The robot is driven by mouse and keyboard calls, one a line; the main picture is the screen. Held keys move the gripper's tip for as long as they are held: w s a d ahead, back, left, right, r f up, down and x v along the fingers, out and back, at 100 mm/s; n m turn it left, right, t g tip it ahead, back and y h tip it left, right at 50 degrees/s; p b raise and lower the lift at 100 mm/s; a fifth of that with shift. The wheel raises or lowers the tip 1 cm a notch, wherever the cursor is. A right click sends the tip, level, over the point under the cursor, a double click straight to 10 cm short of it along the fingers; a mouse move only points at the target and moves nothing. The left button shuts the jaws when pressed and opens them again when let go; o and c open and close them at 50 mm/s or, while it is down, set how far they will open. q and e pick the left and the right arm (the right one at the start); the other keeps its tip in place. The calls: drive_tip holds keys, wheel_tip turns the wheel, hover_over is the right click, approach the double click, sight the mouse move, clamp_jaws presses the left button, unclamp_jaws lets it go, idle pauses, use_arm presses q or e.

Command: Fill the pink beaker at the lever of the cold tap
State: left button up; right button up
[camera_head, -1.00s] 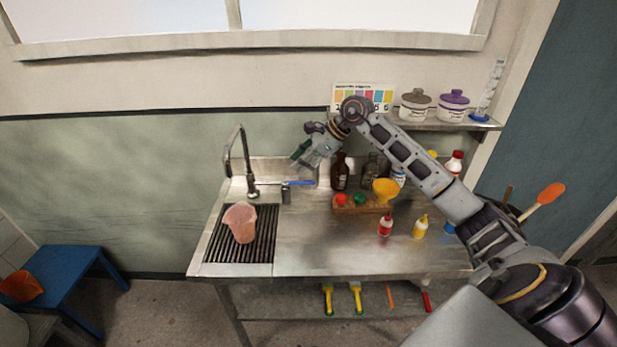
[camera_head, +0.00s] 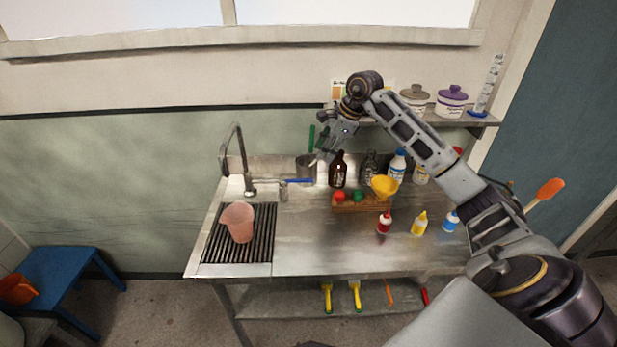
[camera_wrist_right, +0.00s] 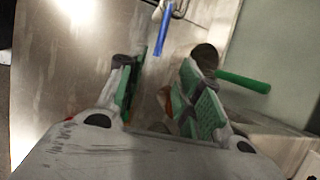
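The pink beaker (camera_head: 238,222) stands upright on the dark slatted drainer of the sink, below and slightly left of the tap's spout. The gooseneck tap (camera_head: 241,150) rises at the back of the sink; I can make out no water stream. A blue lever (camera_head: 297,181) sticks out to the right behind the sink; it also shows in the right wrist view as a blue bar (camera_wrist_right: 162,32). My right gripper (camera_head: 326,152) hangs above and right of the lever, apart from it. In the wrist view its green-padded fingers (camera_wrist_right: 160,82) are spread with nothing clearly held.
A grey cup (camera_head: 305,168) with a green handle (camera_wrist_right: 243,82) stands near the right gripper. Brown bottle (camera_head: 338,172), wooden rack (camera_head: 362,205), yellow funnel (camera_head: 384,187) and squeeze bottles crowd the right. The counter's front middle is clear.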

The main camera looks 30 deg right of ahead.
sight(309, 180)
drive_tip(key=b+x, duration=0.4)
drive_tip(key=x, duration=0.8)
drive_tip(key=shift+s, duration=0.1)
drive_tip(key=shift+w+a+f, duration=0.1)
drive_tip(key=shift+w+f, duration=0.1)
drive_tip(key=shift+f, duration=0.2)
drive_tip(key=shift+w+f, duration=0.1)
drive_tip(key=shift+f, duration=0.1)
drive_tip(key=shift+c, duration=0.8)
use_arm(q)
drive_tip(key=a+f, duration=0.4)
drive_tip(key=shift+w+a+f, duration=0.25)
drive_tip(key=shift+w+a, duration=0.05)
drive_tip(key=shift+w, duration=0.1)
use_arm(e)
clamp_jaws()
use_arm(q)
drive_tip(key=shift+w+y, duration=0.1)
drive_tip(key=shift+y, duration=0.2)
